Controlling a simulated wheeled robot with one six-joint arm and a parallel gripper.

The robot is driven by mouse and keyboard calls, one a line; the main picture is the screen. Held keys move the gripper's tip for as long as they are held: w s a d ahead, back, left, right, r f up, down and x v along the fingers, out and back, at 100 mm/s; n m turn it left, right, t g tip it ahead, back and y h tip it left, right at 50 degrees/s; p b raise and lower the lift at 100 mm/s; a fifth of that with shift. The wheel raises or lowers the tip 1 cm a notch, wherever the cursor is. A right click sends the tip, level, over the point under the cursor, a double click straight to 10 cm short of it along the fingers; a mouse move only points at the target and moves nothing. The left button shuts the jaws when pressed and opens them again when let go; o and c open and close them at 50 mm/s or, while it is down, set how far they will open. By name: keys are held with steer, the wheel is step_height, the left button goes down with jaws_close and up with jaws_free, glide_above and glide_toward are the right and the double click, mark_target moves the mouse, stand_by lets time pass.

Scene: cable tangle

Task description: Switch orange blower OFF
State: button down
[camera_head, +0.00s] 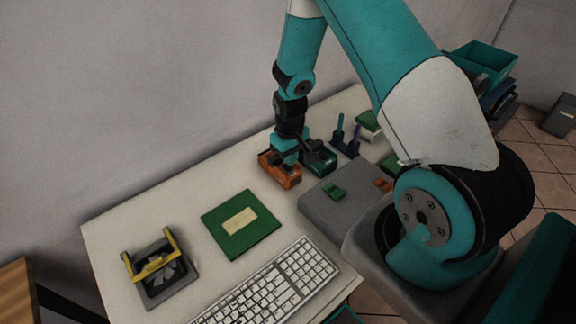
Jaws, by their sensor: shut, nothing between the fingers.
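The orange blower (281,174) sits near the back of the white table, a small orange box with a dark part on top. My gripper (286,160) points down from the teal arm and is right over the orange blower, its tip at or just above the top. I cannot tell if it touches. The fingers are shut with nothing held. The blower's switch is hidden or too small to make out.
A dark teal box (319,160) stands close to the right of the blower. A grey block (325,210) carries a green piece (334,192). A green board (229,240), a keyboard (285,288) and a yellow-handled black device (158,268) lie toward the front left. The table's left back is clear.

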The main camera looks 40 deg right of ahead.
mark_target(290, 168)
steer(key=shift+f+b, duration=0.9)
steer(key=shift+f, duration=0.3)
stand_by(0.6)
steer(key=shift+r, duration=0.15)
steer(key=shift+r+p, duration=2.65)
steer(key=shift+r, duration=0.8)
